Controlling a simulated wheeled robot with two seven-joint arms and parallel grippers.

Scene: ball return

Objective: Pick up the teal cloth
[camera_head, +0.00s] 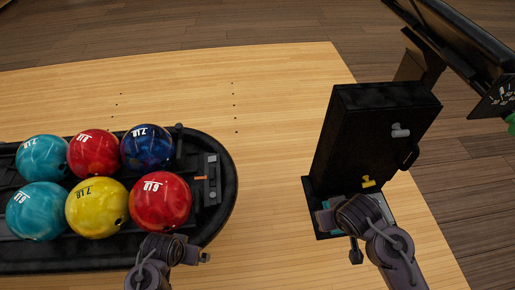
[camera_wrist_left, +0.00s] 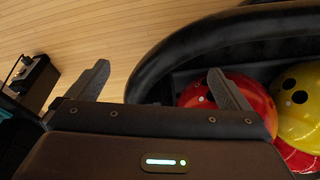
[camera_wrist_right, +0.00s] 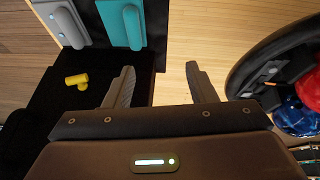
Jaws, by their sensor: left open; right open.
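A teal item (camera_wrist_right: 122,22), which looks like the cloth, lies flat with a raised rounded strip on it in the right wrist view. It lies beside a similar grey item (camera_wrist_right: 65,25) on a black base. In the head view only a little teal (camera_head: 327,204) shows at the foot of the black cabinet, mostly hidden by my right arm. My right gripper (camera_wrist_right: 160,75) is open and empty, with the teal item beyond its fingertips and not between them. My left gripper (camera_wrist_left: 158,70) is open and empty near the ball rack's rim.
The black cabinet (camera_head: 365,135) stands upright on the wooden surface, with a yellow piece (camera_head: 368,183) low on it. The black ball rack (camera_head: 228,175) at left holds several bowling balls. Bare wood (camera_head: 265,150) lies between them. A dark monitor-like object (camera_head: 465,45) is at upper right.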

